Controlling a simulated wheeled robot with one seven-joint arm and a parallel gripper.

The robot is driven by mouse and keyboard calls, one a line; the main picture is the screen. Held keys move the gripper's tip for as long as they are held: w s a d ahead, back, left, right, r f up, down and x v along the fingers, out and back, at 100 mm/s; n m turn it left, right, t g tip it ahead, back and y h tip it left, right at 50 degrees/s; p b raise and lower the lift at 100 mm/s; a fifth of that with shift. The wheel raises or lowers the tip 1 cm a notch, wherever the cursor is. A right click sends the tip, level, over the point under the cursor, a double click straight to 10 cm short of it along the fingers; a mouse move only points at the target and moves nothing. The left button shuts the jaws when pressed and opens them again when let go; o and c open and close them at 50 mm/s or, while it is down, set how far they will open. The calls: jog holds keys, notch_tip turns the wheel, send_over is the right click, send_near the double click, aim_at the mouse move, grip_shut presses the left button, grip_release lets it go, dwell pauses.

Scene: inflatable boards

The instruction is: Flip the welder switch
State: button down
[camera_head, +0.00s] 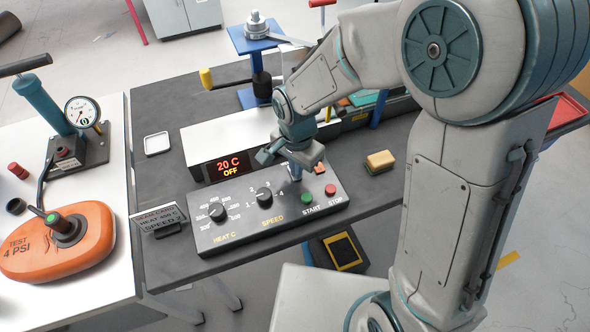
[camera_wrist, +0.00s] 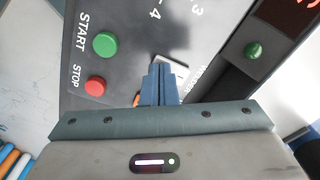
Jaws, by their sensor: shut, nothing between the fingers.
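The control panel (camera_head: 235,213) is a grey box with HEAT C and SPEED dials, a green START button (camera_head: 307,197) and a red STOP button (camera_head: 330,190). My gripper (camera_head: 296,173) is shut and points down at the panel's far right part. In the wrist view, my closed blue fingers (camera_wrist: 158,80) cover most of a small pale switch plate (camera_wrist: 178,66) beside a partly hidden label. The switch lever is hidden, so I cannot tell its position or whether I touch it. The display (camera_head: 229,166) on the welder (camera_head: 205,145) reads 20 C, OFF.
A small sign (camera_head: 158,219) stands left of the panel. A yellow sponge-like block (camera_head: 380,161) lies to its right. An orange board piece (camera_head: 60,245) and a pump with gauge (camera_head: 82,112) are on the white left table. Dark table space lies left of the welder.

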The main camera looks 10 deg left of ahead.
notch_tip(320, 180, up, 7)
jog(key=p, duration=0.4)
dwell(0.4)
jog(key=s+d+r+n+t, duration=0.1)
jog(key=s+d+r+n, duration=0.1)
jog(key=d+r, duration=0.2)
jog(key=s+d+r+n+t, duration=0.1)
jog(key=s+d+r+n, duration=0.1)
jog(key=d, duration=0.9)
jog(key=s+d+r+n+t, duration=0.1)
jog(key=s+d+r, duration=0.3)
jog(key=d+r, duration=0.2)
jog(key=shift+d+r+n, duration=0.3)
jog(key=shift+d+n, duration=0.1)
jog(key=shift+d, duration=0.4)
